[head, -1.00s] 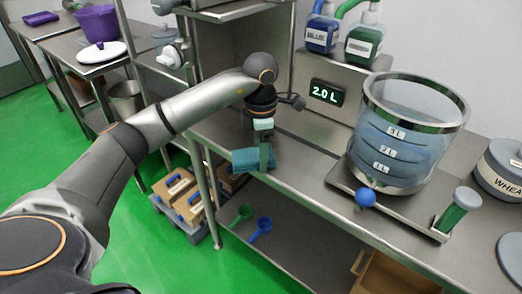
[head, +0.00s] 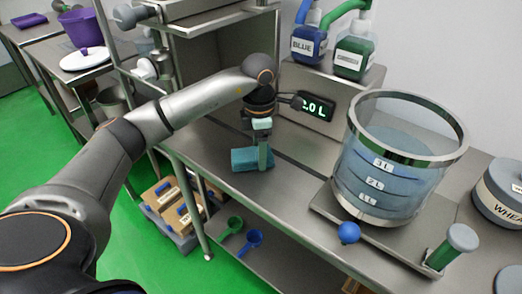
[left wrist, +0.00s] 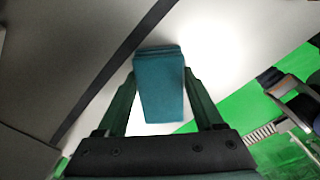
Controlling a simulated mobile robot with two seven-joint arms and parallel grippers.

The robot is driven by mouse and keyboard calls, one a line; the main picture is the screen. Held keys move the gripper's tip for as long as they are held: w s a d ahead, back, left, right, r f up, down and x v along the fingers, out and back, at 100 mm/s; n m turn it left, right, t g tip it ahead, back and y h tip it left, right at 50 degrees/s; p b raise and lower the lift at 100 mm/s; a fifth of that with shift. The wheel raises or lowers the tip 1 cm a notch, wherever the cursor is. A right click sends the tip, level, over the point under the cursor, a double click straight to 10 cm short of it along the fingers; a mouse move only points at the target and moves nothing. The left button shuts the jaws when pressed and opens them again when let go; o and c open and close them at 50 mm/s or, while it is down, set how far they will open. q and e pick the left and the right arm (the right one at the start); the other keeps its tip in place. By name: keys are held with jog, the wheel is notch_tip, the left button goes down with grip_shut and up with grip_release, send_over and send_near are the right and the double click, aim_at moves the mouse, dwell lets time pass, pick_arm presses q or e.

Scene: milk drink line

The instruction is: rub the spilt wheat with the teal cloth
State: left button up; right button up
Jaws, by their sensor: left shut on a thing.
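The teal cloth (head: 244,160) is a folded block in my left gripper (head: 263,152), over the left part of the steel bench. The left wrist view shows the cloth (left wrist: 160,82) between the two fingers of the left gripper (left wrist: 160,100), which is shut on it. The bench's bright surface lies beneath. I cannot tell whether the cloth touches the bench. I see no spilt wheat in either view. A grey lidded tub marked WHEA (head: 503,188) stands at the right edge, cut off by the frame. My right gripper is not in view.
A clear tank of blue liquid (head: 396,160) with a blue knob (head: 349,232) stands right of the cloth. Behind are a 2.0 L display (head: 315,107) and blue (head: 309,44) and green (head: 354,50) bottles. A green-bodied cylinder (head: 450,250) stands at the front right.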

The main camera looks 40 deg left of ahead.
pick_arm(q)
jog(key=r, duration=0.1)
jog(key=r+p, duration=0.1)
jog(key=r, duration=0.2)
jog(key=shift+s+p, duration=0.3)
jog(key=shift+p, duration=0.1)
jog(key=shift+r+p, duration=0.55)
jog(key=shift+r, duration=0.15)
notch_tip(320, 180, up, 2)
jog(key=shift+r+p, duration=0.1)
jog(key=shift+p, duration=0.75)
jog(key=shift+r, duration=0.2)
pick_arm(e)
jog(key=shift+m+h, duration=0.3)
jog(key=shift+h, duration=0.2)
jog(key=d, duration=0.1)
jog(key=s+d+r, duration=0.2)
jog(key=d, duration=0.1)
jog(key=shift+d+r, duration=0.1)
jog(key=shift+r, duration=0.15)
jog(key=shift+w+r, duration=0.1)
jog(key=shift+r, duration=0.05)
